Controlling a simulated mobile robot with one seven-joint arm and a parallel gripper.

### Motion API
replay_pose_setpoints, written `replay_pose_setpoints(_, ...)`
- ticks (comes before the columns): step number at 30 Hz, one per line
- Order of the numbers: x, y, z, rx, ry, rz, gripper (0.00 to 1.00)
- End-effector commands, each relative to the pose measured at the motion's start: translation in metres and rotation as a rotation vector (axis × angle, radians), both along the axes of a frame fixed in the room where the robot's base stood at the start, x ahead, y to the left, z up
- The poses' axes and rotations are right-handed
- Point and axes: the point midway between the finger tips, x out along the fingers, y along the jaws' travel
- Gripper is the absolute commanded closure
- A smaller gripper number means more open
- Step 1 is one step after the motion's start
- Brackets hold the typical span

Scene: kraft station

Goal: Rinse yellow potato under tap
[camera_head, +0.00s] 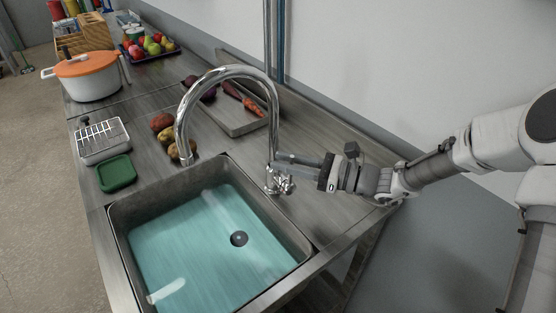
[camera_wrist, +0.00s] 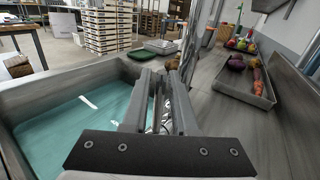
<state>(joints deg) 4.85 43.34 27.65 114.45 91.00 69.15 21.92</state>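The chrome tap (camera_head: 269,110) stands at the sink's back edge, its curved spout reaching left over the rim. Yellowish potatoes (camera_head: 167,135) lie on the counter behind the sink; the spout's end partly hides the nearest one. The steel sink (camera_head: 115,228) holds blue-green water with a dark round drain (camera_head: 239,239). My gripper (camera_head: 281,157) is beside the tap's column, just above its cross-shaped handle (camera_head: 280,184). In the wrist view, my gripper's fingers (camera_wrist: 161,78) are apart with chrome tap parts showing between and beyond them. No potato is between them.
A tray (camera_head: 236,123) with carrots and dark vegetables lies behind the tap. A wall runs along the right.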

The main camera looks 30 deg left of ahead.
Motion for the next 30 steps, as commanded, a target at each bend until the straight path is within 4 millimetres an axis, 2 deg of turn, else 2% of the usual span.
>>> replay_pose_setpoints(6,-0.002,0.018,0.0,0.0,-0.002,0.001,0.73)
replay_pose_setpoints(14,-0.002,0.019,0.0,0.0,-0.002,0.0,0.73)
replay_pose_setpoints(15,-0.002,0.019,0.0,0.0,-0.001,0.0,0.75)
replay_pose_setpoints(19,-0.002,0.019,0.0,0.0,-0.001,0.0,0.99)
replay_pose_setpoints(30,-0.002,0.018,0.0,0.0,-0.001,0.0,1.0)
